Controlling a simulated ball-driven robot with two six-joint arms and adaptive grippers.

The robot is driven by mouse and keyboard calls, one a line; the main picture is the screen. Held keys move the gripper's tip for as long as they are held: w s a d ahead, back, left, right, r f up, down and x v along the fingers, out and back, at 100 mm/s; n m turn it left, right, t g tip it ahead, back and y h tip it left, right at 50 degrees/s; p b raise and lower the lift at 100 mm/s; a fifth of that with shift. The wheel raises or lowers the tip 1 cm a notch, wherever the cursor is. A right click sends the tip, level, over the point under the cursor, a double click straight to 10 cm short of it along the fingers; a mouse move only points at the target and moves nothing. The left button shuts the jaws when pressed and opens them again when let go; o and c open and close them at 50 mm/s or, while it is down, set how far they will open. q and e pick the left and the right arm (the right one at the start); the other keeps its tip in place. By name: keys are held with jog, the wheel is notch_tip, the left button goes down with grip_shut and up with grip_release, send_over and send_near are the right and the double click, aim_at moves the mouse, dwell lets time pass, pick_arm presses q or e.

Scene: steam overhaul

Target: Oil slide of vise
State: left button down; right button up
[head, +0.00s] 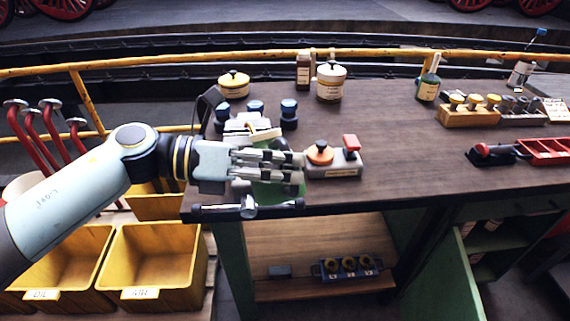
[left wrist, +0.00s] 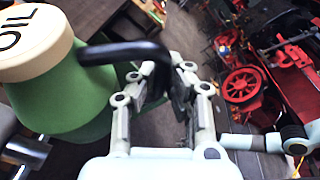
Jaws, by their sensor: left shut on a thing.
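My left gripper (head: 298,158) is over the left end of the workbench, in front of the vise. In the left wrist view the gripper (left wrist: 178,100) is shut on the black handle of a green oil can (left wrist: 62,100) with a cream lid marked OIL. In the head view the gripper and arm cover much of this spot, and I cannot clearly separate the can from the vise there. The vise (head: 248,208) shows its metal crossbar at the bench's front edge; its slide is mostly hidden. My right gripper is not in view.
A grey block with an orange knob and a red knob (head: 351,142) stands just right of the gripper. Blue-capped bottles (head: 289,113), a yellow-lidded pot (head: 233,84) and a cream pot (head: 330,82) stand behind. The middle of the bench (head: 400,150) is clear. Yellow bins (head: 155,265) stand below left.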

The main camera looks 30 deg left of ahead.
pick_arm(q)
jog(key=shift+s+d+f+m+b, duration=0.1)
jog(key=shift+d+f+m+b, duration=0.1)
jog(key=shift+f+m+b, duration=0.25)
jog(key=shift+f, duration=0.1)
jog(key=shift+s+d+f+y+b, duration=0.1)
jog(key=shift+f+y+b, duration=0.2)
jog(key=shift+f+b, duration=0.4)
jog(key=shift+m, duration=0.25)
jog(key=shift+d+r+p, duration=0.1)
jog(key=shift+r+p, duration=2.05)
jog(key=shift+r, duration=0.3)
jog(key=shift+f+y, duration=0.3)
jog(key=shift+m+b, duration=0.3)
